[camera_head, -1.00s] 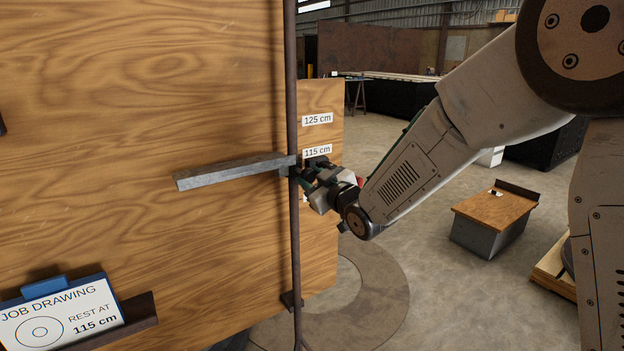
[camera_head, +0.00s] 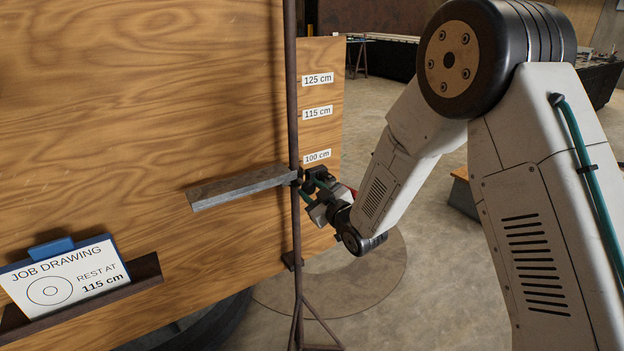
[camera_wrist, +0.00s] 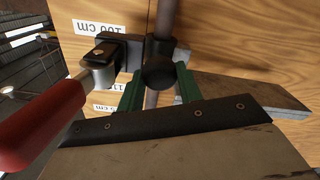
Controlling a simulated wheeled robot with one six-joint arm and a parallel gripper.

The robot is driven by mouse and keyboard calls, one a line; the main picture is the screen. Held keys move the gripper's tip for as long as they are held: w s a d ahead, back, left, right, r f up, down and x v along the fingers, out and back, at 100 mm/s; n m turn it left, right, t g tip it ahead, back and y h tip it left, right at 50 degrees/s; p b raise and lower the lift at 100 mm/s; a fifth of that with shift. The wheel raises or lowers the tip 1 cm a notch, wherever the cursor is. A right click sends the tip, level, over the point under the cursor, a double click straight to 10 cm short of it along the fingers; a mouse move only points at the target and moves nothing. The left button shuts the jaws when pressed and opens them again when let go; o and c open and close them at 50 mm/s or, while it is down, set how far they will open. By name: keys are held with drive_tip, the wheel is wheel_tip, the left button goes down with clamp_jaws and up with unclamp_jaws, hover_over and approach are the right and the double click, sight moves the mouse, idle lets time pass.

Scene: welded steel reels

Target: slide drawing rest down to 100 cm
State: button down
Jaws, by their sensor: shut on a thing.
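The drawing rest (camera_head: 240,188), a grey metal bar, juts left from a clamp on the upright post (camera_head: 295,120). In the wrist view the rest (camera_wrist: 240,92) extends right from the post. My gripper (camera_head: 308,183) is at the clamp, on the post's right side. Its green fingers are closed around a black round knob (camera_wrist: 160,73). A lever with a red handle (camera_wrist: 40,125) sticks out from the clamp. In the head view the clamp appears just below the 100 cm label (camera_head: 317,156); the exact height is unclear. That label (camera_wrist: 97,27) is upside down in the wrist view.
Labels for 115 cm (camera_head: 317,113) and 125 cm (camera_head: 317,79) are above on the wooden board (camera_head: 130,100). A job drawing card (camera_head: 65,278) reads "REST AT 115 cm" and stands on a ledge at lower left. The post's tripod foot (camera_head: 318,320) stands on the floor.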

drive_tip(key=shift+s+f, duration=0.1)
drive_tip(key=shift+f, duration=0.2)
drive_tip(key=c, duration=0.9)
unclamp_jaws()
drive_tip(key=shift+c, duration=0.2)
drive_tip(key=v, duration=0.7)
drive_tip(key=shift+s+d, duration=0.2)
drive_tip(key=shift+s, duration=0.1)
